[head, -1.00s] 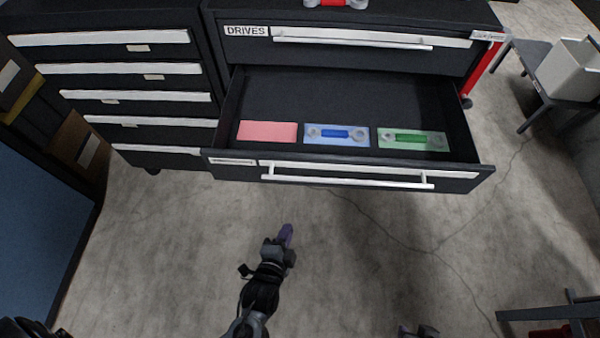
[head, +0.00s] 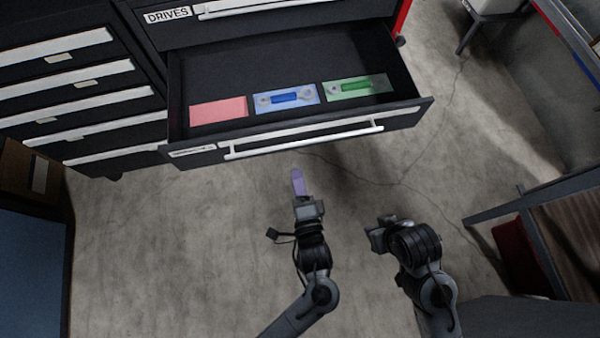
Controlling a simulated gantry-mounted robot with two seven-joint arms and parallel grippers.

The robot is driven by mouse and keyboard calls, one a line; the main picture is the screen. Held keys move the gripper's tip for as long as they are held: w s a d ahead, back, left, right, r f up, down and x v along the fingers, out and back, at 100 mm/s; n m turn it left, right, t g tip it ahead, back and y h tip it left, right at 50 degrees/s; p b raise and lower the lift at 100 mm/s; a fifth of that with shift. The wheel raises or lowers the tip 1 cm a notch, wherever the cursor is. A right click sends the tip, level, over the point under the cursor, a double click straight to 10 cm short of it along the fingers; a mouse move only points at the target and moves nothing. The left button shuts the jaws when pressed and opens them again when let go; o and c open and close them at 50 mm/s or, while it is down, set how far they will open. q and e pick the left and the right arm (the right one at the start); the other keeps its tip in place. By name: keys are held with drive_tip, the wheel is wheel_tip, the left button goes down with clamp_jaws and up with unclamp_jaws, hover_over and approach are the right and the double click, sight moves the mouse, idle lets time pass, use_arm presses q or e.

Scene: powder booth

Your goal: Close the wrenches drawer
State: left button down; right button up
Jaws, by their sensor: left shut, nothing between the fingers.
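The open drawer (head: 300,143) is pulled far out of the dark cabinet, below the drawer labelled DRIVES. I cannot read its own small label. A long white handle (head: 303,138) runs along its front. Inside lie a pink block (head: 218,110), a blue wrench (head: 287,97) on a pale blue pad and a green wrench (head: 355,87) on a pale green pad. My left gripper (head: 298,183), with purple fingertips, is shut and empty, in front of the drawer and apart from the handle. My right gripper (head: 376,236) is further right and nearer me; its fingers are not clear.
The DRIVES drawer (head: 240,12) above is shut. Another cabinet with several shut drawers (head: 80,85) stands at the left. A blue panel (head: 35,270) is at the lower left and a dark-framed table (head: 575,230) at the right.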

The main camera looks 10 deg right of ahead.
sight(288, 140)
use_arm(q)
drive_tip(key=w+b, duration=0.1)
drive_tip(key=w, duration=0.1)
drive_tip(key=w+b, duration=0.1)
drive_tip(key=w, duration=0.2)
drive_tip(key=w+b, duration=0.1)
drive_tip(key=w, duration=0.1)
drive_tip(key=shift+w+a+f, duration=0.15)
drive_tip(key=shift+w+a, duration=0.15)
drive_tip(key=shift+w, duration=0.45)
